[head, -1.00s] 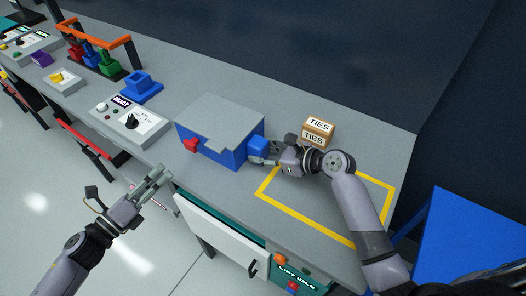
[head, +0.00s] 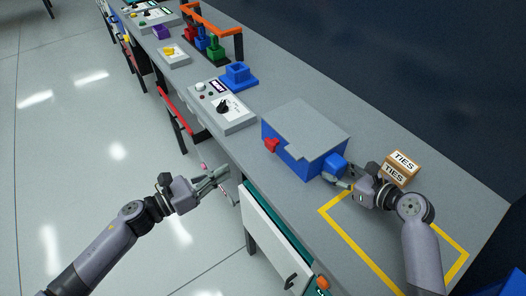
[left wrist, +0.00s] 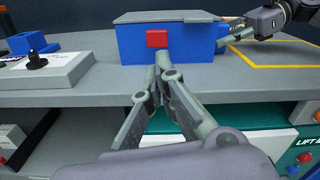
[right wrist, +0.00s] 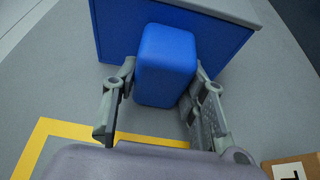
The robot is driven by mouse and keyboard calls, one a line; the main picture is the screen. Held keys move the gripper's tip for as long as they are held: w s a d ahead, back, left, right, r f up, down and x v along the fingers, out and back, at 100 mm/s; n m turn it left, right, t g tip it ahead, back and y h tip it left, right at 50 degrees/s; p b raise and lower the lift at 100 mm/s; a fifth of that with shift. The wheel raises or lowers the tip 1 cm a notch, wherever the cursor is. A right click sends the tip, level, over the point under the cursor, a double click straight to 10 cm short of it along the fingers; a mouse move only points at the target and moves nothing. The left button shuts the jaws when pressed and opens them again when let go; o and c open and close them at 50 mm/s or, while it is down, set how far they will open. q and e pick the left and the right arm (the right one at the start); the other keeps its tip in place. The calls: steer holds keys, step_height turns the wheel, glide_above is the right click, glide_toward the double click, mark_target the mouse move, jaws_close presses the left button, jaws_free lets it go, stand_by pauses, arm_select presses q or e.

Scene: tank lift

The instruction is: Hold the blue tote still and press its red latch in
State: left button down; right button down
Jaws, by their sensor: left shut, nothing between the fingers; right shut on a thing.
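The blue tote (head: 297,158) with a grey lid (head: 310,128) stands on the workbench. Its red latch (head: 271,145) sticks out on the left side in the head view and faces me in the left wrist view (left wrist: 157,39). My right gripper (head: 339,180) is shut on the tote's blue handle block (right wrist: 167,62), one finger on each side. My left gripper (head: 224,176) is shut and empty, off the bench's front edge. In the left wrist view its fingertips (left wrist: 163,58) appear just below the latch; a gap to the tote shows in the head view.
The grey workbench (head: 262,208) has a yellow taped outline (head: 361,247) right of the tote. A TIES box (head: 401,168) stands close behind my right gripper. A control box with a black knob (head: 222,107) and a blue socket (head: 238,76) lie left of the tote.

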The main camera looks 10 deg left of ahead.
mark_target(269, 148)
arm_select(q)
steer(key=shift+s+a+f+m, duration=0.1)
steer(key=shift+s+a+m, duration=0.15)
steer(key=shift+m, duration=0.35)
steer(key=shift+s+a+f+m, duration=0.1)
steer(key=shift+s+a+m, duration=0.15)
steer(key=shift+m, duration=0.35)
steer(key=shift+w+d, duration=0.1)
steer(key=x, duration=1.4)
steer(key=shift+w+d, duration=0.4)
steer(key=shift+w, duration=0.1)
steer(key=shift+w+d, duration=0.3)
steer(key=shift+d, duration=0.05)
steer(key=shift+s, duration=0.1)
steer(key=v, duration=1.4)
